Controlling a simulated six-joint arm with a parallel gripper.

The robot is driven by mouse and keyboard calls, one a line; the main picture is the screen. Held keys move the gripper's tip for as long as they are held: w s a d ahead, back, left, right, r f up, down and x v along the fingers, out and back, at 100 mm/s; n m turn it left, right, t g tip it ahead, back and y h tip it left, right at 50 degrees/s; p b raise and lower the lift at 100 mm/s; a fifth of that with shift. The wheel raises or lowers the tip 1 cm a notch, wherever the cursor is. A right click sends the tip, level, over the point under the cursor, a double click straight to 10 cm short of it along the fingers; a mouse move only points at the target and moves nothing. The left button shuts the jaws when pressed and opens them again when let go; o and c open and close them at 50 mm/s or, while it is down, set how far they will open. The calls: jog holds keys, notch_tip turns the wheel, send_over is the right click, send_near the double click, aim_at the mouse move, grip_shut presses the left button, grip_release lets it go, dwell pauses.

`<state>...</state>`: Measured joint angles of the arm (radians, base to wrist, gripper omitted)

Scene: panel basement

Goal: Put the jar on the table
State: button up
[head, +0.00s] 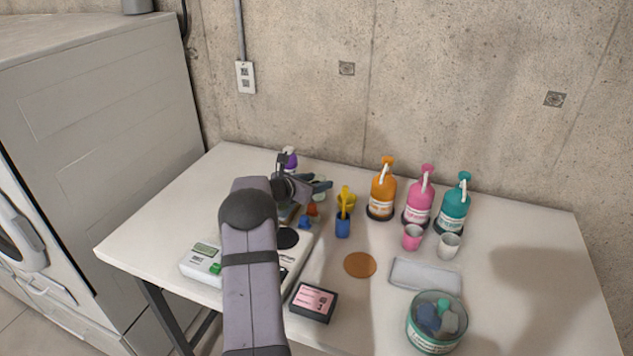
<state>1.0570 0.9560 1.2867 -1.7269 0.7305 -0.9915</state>
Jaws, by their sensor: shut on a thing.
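My gripper (318,186) is over the back left part of the white table (520,290), its dark fingers pointing right. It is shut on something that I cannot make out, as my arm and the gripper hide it. No jar shows clearly in the grip. An open round tub or jar (436,339), white and green, stands at the table's front right with grey, blue and green lumps in it. It is well apart from the gripper.
Orange (383,190), pink (420,200) and teal (454,208) pump bottles stand along the back. Pink (412,238) and white (449,245) cups, a blue holder (342,226), a scale-like device (203,262) and a dark box (313,303) stand nearby. The table's right side is clear.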

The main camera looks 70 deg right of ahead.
jog(key=shift+f, duration=0.1)
jog(key=o, duration=1.3)
jog(key=shift+a+r, duration=0.1)
jog(key=shift+r, duration=0.1)
jog(key=b+v, duration=0.2)
jog(key=v, duration=0.9)
jog(key=shift+w+a+b, duration=0.2)
jog(key=shift+a+b, duration=0.1)
jog(key=shift+b, duration=0.1)
jog(key=shift+a, duration=0.1)
